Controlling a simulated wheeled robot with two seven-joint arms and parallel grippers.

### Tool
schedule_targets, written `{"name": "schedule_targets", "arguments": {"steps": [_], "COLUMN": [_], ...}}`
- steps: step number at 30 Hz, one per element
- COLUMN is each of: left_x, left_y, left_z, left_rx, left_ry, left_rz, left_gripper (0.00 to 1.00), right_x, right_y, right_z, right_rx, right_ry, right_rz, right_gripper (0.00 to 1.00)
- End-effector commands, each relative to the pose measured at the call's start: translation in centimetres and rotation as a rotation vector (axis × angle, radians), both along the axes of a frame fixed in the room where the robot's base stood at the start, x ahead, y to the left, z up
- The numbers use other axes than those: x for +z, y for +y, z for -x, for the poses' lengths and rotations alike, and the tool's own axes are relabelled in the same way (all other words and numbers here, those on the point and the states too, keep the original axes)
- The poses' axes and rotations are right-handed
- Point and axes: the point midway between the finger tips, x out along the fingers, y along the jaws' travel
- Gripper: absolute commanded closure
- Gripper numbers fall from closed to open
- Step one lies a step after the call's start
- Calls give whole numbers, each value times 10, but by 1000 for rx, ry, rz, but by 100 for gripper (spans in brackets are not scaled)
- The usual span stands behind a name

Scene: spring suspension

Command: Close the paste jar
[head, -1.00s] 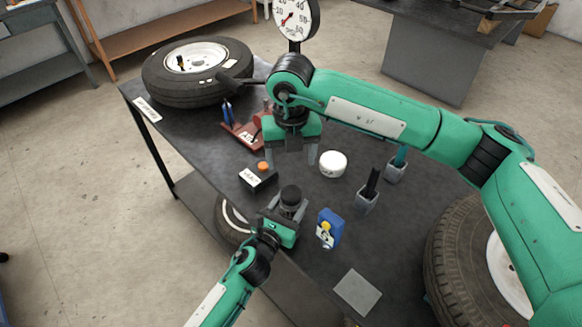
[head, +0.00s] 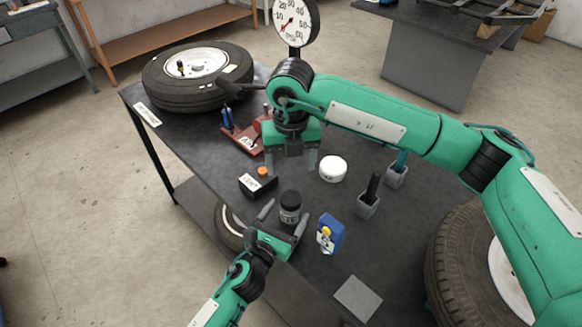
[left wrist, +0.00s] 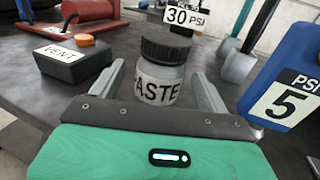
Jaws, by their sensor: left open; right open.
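The paste jar (head: 290,214) stands upright near the table's front edge, with a black lid (head: 290,198) on top. In the left wrist view, the jar (left wrist: 158,84) shows a PASTE label and its ribbed black lid (left wrist: 166,49) sits on the mouth. I cannot tell whether the lid is tightened. My left gripper (head: 285,212) is open, with one finger on each side of the jar, and gaps show beside it. My right gripper (head: 290,164) is open and empty over the table, behind the jar.
A black VENT box (head: 258,186) with an orange button stands left of the jar. A blue PSI 5 block (head: 330,234) stands close on its right. A white round object (head: 333,168) and grey holders (head: 368,207) lie farther back. A tire (head: 198,75) lies at the far left.

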Motion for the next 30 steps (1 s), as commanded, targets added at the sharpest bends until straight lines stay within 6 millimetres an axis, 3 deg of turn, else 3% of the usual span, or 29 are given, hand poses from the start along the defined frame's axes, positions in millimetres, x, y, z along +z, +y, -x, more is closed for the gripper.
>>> {"name": "schedule_targets", "arguments": {"steps": [9,15,21,30], "left_x": [-4,-3,-1,0], "left_y": [31,45,51,52], "left_z": [62,89,100,102], "left_rx": [-2,-1,-1,-1], "left_ry": [2,2,0,0], "left_rz": [-1,-1,-1,-1], "left_gripper": [22,22,22,22], "right_x": [-19,-27,-30,-30], "right_y": [0,0,0,0], "right_z": [0,0,0,0], "right_rx": [0,0,0,0], "right_ry": [0,0,0,0], "right_rz": [0,0,0,0], "right_gripper": [28,28,28,28]}}
